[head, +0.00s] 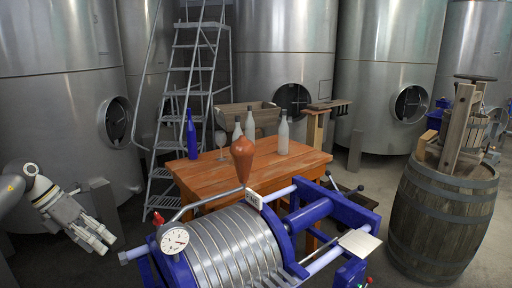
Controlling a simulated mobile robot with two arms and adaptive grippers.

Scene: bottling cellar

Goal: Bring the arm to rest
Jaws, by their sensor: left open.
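My left gripper (97,240) is at the lower left of the head view, at the end of my left arm (52,203). Its fingers point down and to the right. It is open, with nothing visible between the fingers. It is apart from the table and the press, over the floor to their left. My right gripper is not in view.
A blue-framed filter press (235,245) with a gauge (174,239) fills the front. Behind it, a wooden table (205,173) holds a blue bottle (191,134), pale bottles (283,134) and a glass (221,140). A barrel (440,215) stands right. Steel tanks line the back.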

